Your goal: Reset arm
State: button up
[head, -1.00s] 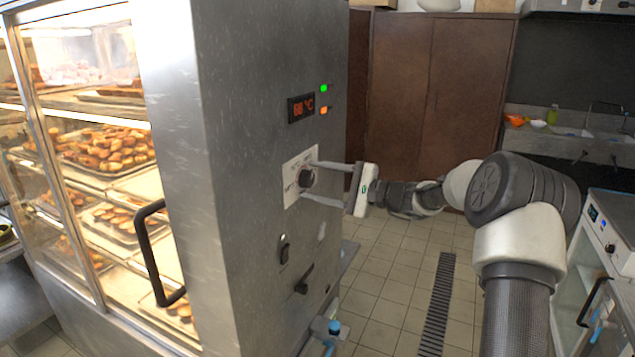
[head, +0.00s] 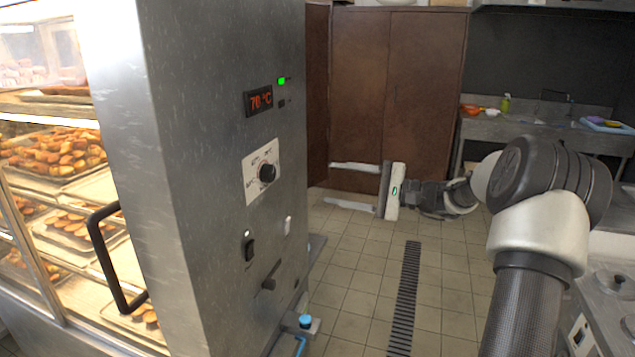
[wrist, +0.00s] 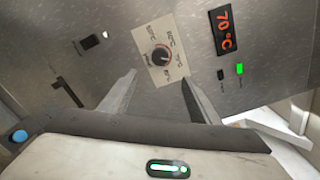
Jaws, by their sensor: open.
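My gripper (head: 352,186) is open and empty in the head view, its two fingers pointing left toward the steel side panel of the heated cabinet (head: 205,200). It is clear of the panel. In the wrist view my gripper (wrist: 158,98) has its fingers spread on either side of the black dial (wrist: 160,57), which sits apart from them on its pale plate. The dial also shows in the head view (head: 266,173). The red display (head: 258,100) reads 70 °C, and a green light (head: 281,81) is lit beside it.
The glass-fronted cabinet holds trays of pastries (head: 55,155) and has a black door handle (head: 108,262). Below the dial are a black switch (head: 248,246) and a lever (head: 270,276). Brown cupboards (head: 395,95) stand behind. The tiled floor with a drain grate (head: 404,300) is open.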

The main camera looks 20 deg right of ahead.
jog(key=shift+v, duration=0.8)
jog(key=shift+a, duration=0.1)
